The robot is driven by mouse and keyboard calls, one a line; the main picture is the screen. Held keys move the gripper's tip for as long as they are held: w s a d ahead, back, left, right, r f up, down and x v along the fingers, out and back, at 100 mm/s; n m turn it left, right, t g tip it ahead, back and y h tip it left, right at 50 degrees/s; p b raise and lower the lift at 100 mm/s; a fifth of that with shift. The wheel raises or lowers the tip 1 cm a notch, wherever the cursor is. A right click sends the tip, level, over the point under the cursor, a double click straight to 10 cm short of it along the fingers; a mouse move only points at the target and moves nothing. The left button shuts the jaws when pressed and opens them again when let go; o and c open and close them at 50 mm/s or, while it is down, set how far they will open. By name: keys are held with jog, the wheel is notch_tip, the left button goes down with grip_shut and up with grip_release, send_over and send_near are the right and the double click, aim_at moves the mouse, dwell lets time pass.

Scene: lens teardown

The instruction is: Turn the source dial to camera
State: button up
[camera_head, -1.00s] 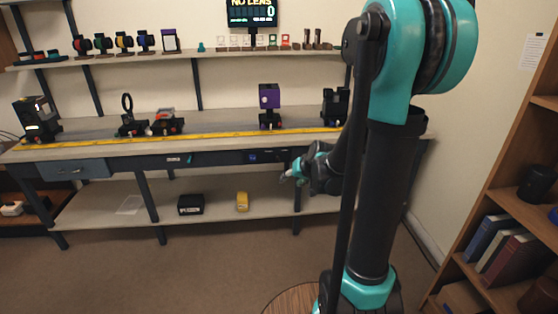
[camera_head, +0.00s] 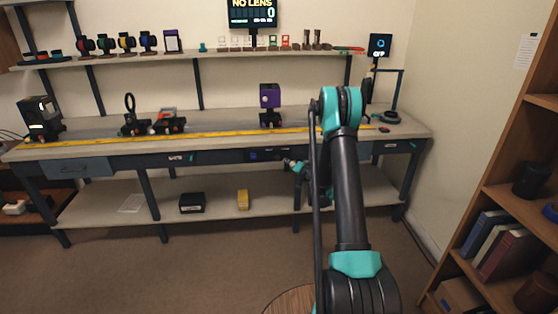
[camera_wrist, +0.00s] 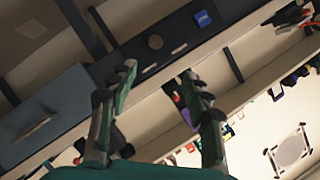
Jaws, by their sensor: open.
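The knob's markings and setting are too small to read. My gripper (camera_wrist: 158,88) is open and empty, its two green-and-black fingers spread apart. The knob appears above the gap between the fingers, not between them.
The bench (camera_head: 222,121) carries a yellow rail (camera_head: 215,133), a purple-topped device (camera_head: 270,98) and other optical parts. A drawer (camera_head: 80,168) is at its left. A screen (camera_head: 252,13) reads NO LENS.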

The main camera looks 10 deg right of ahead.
jog(key=f, duration=0.1)
send_near(279, 158)
jog(key=x, duration=0.8)
jog(key=shift+w+a, duration=0.15)
jog(key=shift+a, duration=0.15)
jog(key=c, duration=1.1)
